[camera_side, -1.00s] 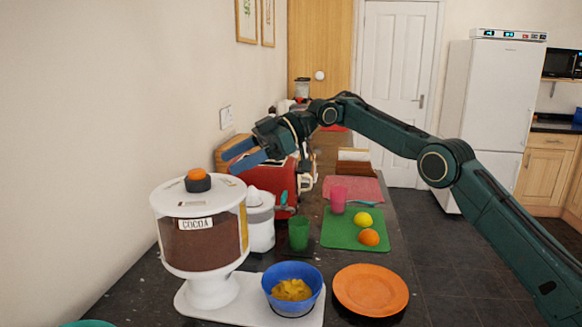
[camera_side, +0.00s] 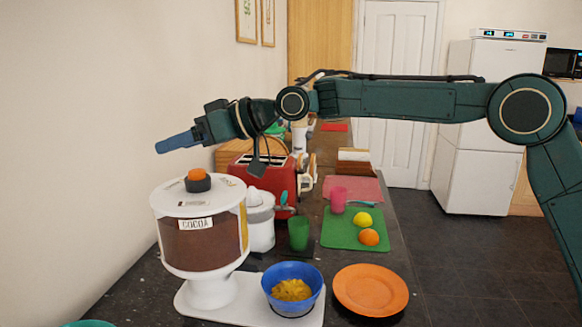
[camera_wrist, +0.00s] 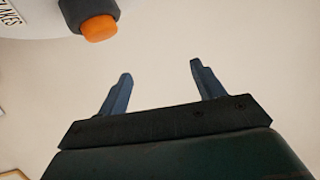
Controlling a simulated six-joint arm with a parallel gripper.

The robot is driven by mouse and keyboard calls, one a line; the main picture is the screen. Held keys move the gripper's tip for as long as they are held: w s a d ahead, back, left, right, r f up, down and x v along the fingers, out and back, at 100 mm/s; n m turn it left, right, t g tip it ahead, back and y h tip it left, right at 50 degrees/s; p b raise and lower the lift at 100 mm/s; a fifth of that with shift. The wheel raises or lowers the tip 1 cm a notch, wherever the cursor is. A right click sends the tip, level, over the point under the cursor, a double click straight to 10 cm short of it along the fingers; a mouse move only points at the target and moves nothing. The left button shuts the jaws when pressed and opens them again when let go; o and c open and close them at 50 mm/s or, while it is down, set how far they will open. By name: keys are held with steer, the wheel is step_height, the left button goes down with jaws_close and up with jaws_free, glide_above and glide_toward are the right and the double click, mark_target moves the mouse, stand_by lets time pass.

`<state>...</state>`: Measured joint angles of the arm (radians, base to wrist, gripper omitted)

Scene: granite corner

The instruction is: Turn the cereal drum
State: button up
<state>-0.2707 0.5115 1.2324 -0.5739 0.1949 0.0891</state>
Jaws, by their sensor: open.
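The cereal drum (camera_side: 202,236) is a round white dispenser on a white stand, with a clear front showing brown contents and a label reading "COCOA". A dark knob (camera_side: 198,184) with an orange top sits on its lid; in the wrist view the knob (camera_wrist: 98,22) is at the top left. A blue bowl (camera_side: 293,287) with yellow flakes stands on the dispenser's base, right of the drum. My gripper (camera_side: 160,147) is open and empty, above and slightly left of the knob, apart from it. In the wrist view its two blue fingers (camera_wrist: 157,83) are spread against the wall.
An orange plate (camera_side: 371,290) lies right of the bowl. Behind stand a white juicer (camera_side: 260,222), a green cup (camera_side: 298,233) and a red toaster (camera_side: 280,182). A green board (camera_side: 345,239) holds fruit and a pink cup. The wall (camera_side: 90,110) bounds the left side.

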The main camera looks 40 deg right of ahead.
mark_target(203, 178)
steer(key=s+m+h, duration=0.1)
steer(key=s+d+t+h, duration=0.1)
steer(key=s, duration=0.1)
steer(key=s+f+m+t+h, duration=0.1)
steer(key=s, duration=0.1)
steer(key=shift+d+m, duration=0.2)
steer(key=shift+m, duration=0.1)
steer(key=s+d+f+m+t+h, duration=0.1)
steer(key=s+d+h, duration=0.2)
steer(key=s+d, duration=0.2)
steer(key=shift+s+d+f+m+t+h, duration=0.15)
steer(key=shift+s+f+m+t+h, duration=0.15)
steer(key=shift+s+t, duration=0.15)
steer(key=shift+w, duration=0.15)
steer(key=shift+x, duration=6.8)
steer(key=shift+f, duration=0.2)
steer(key=c, duration=1.4)
steer(key=shift+o, duration=0.2)
